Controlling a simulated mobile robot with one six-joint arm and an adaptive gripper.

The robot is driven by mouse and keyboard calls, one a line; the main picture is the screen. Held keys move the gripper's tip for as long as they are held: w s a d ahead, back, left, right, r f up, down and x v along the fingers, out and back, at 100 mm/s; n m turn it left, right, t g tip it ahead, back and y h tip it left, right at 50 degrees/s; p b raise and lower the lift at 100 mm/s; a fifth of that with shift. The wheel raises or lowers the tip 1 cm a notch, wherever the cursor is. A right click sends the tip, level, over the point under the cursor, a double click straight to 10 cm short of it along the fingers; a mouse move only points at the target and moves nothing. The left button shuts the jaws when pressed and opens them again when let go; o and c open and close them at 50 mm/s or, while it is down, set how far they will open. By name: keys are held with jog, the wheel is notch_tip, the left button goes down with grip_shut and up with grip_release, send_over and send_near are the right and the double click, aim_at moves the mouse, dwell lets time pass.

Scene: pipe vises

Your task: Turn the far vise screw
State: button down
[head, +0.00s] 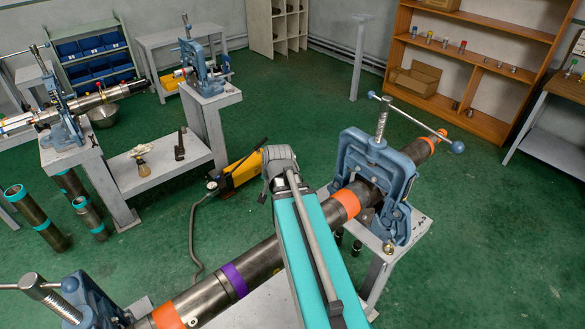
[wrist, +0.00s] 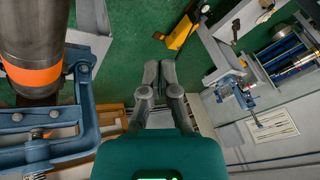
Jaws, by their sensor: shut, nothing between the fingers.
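The far vise (head: 378,175) is blue and stands on a grey stand at the right, around a dark steel pipe (head: 265,262). Its upright screw (head: 383,118) carries a slanted cross bar (head: 415,120) with blue-grey ball ends. A near vise (head: 85,305) shows partly at the bottom left, around the same pipe. In the wrist view my gripper (wrist: 159,72) has its two grey fingers together, with nothing between them. A blue vise frame (wrist: 60,120) and an orange-banded pipe (wrist: 32,75) are to its left, apart from it; I cannot tell which vise this is.
My teal arm crosses over the pipe in the head view. A yellow pump (head: 243,172) with a hose lies on the green floor. Another bench (head: 145,165) with blue vises stands at the back left. A wooden shelf (head: 475,65) is at the back right. Floor right of the far vise is clear.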

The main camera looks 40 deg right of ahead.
jog(key=s+a+f+n+g+b, duration=0.1)
jog(key=s+a+f+n, duration=0.1)
jog(key=a, duration=0.4)
jog(key=s+a+f+n+g+b, duration=0.1)
jog(key=s+a+f+n+g, duration=0.1)
jog(key=a+n, duration=0.2)
jog(key=s+a+f+n+g+y+b, duration=0.1)
jog(key=s+a+f+n+g+b, duration=0.1)
jog(key=a, duration=0.8)
jog(key=shift+s+a+f+n, duration=0.25)
jog(key=shift+s+n, duration=0.2)
jog(key=shift+n, duration=0.45)
jog(key=shift+s, duration=0.15)
